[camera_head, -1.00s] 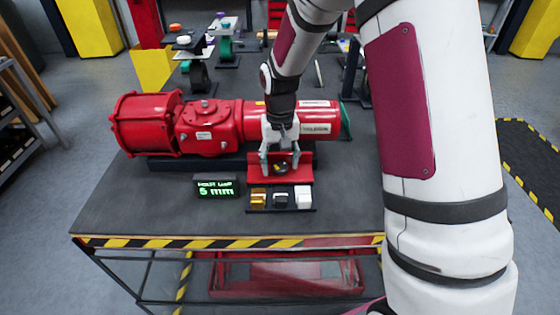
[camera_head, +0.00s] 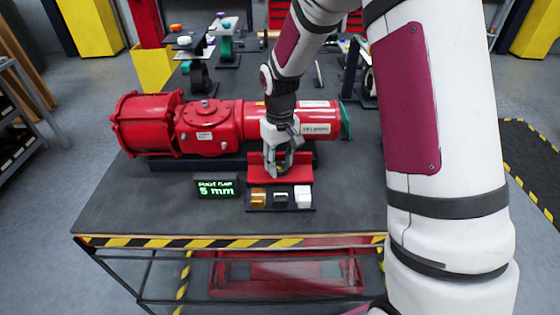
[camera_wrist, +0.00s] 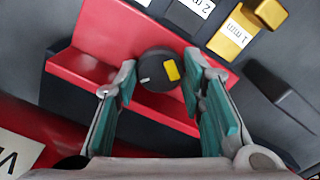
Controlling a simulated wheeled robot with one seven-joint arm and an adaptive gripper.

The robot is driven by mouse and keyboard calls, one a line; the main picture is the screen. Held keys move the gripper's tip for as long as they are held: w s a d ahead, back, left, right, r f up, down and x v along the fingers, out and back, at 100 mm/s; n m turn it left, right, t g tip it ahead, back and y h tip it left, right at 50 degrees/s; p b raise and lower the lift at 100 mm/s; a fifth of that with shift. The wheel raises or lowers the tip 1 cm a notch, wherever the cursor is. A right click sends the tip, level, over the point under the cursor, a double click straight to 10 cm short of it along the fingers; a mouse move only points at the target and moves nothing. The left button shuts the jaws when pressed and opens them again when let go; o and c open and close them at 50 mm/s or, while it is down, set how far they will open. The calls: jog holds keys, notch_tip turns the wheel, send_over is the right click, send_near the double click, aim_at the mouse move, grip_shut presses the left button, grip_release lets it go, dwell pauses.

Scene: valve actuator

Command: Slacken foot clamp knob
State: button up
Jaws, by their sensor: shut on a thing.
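The foot clamp knob (camera_wrist: 158,70) is a round black knob with a yellow mark and a small white line. My gripper (camera_head: 281,168) points down at the bracket in the head view. In the wrist view its teal finger pads lie on either side of the knob, and it is shut on the knob. The fingers mostly hide the knob in the head view. A small display (camera_head: 216,188) reads "FOOT GAP 5 mm" in green.
A dark tray in front of the bracket carries a gold block (camera_head: 258,197), a dark block with a light label (camera_head: 281,199) and a white block (camera_head: 304,197). The gold block is marked 1 mm. The table (camera_head: 130,205) is clear at the front left.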

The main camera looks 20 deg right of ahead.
aim_at(280, 165)
jog(key=o, duration=1.1)
jog(key=shift+o, duration=0.2)
jog(key=m, duration=0.4)
notch_tip(280, 165, up, 14)
jog(key=f+b, duration=0.1)
jog(key=s+r+t+b, duration=0.2)
jog(key=s+r, duration=0.5)
jog(key=s, duration=0.5)
jog(key=s+f+n+t+b, duration=0.1)
jog(key=s+t, duration=0.1)
jog(key=s, duration=0.9)
jog(key=shift+s+d+f, duration=0.2)
jog(key=shift+s+f, duration=0.15)
jog(key=shift+s, duration=0.05)
